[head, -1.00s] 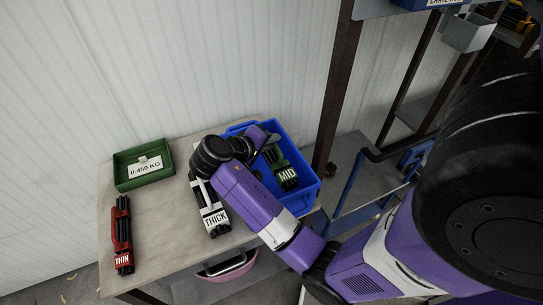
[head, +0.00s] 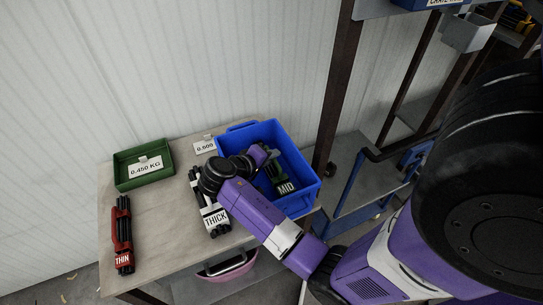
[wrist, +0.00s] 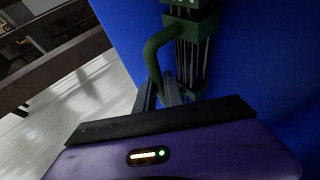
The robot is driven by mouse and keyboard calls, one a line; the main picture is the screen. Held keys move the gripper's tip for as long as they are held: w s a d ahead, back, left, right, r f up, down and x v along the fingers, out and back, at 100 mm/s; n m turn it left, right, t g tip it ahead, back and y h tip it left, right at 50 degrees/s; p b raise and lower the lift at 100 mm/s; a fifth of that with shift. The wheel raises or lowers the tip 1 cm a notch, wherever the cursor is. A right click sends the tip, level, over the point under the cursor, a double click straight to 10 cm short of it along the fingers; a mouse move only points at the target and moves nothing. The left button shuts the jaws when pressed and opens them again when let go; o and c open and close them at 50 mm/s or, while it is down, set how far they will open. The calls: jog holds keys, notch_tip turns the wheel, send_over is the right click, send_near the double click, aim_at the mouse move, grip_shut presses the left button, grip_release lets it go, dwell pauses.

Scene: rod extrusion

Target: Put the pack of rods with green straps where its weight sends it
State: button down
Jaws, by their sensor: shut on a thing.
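The pack of rods with green straps (head: 284,186), labelled MID, is inside the blue crate (head: 312,192), near its right wall. My gripper (head: 268,160) reaches over the crate. In the wrist view, my gripper (wrist: 168,98) is shut on the pack's green handle (wrist: 154,52), and the strapped dark rods (wrist: 190,60) show beside it against blue. I cannot tell whether the pack touches the crate floor. A white card (head: 205,147) reading about 0.600 stands behind the crate's left side, its right end cut off from view.
A green tray (head: 122,178) with a 0.450 KG card is at the table's back left. A red-strapped THIN pack (head: 122,235) lies at the left, a white-strapped THICK pack (head: 214,218) beside the crate. Bare tabletop (head: 160,222) lies between them. A dark post stands right of the crate.

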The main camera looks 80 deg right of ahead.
jog(key=shift+f, duration=0.45)
jog(key=c, duration=1.5)
grip_release()
jog(key=shift+f, duration=0.1)
jog(key=shift+o, duration=0.2)
jog(key=shift+r, duration=0.45)
jog(key=b+v, duration=0.1)
jog(key=v, duration=1.1)
jog(key=shift+r, duration=0.25)
